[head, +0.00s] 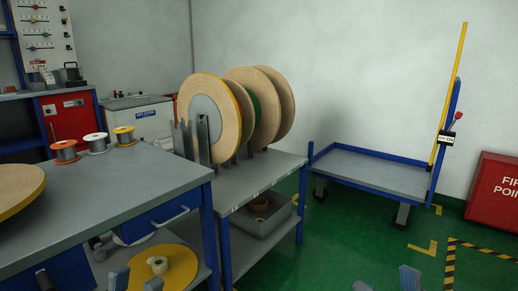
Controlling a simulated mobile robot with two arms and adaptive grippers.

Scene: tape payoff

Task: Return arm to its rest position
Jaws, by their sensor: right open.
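My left gripper (136,282) shows only its two fingertips at the bottom edge, left of centre. They stand apart with nothing clearly between them, in front of the lower shelf of the workbench (110,185). My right gripper (386,284) also shows only its fingertips at the bottom edge, right of centre. They are apart, with green floor seen between them. The rest of both grippers and both arms is out of view.
Large tape reels (232,115) stand upright in a rack on the grey side table (255,178). A yellow disc (178,268) lies low near my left gripper. A blue trolley (375,170) and a red box (493,190) stand right. Green floor (330,245) is clear.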

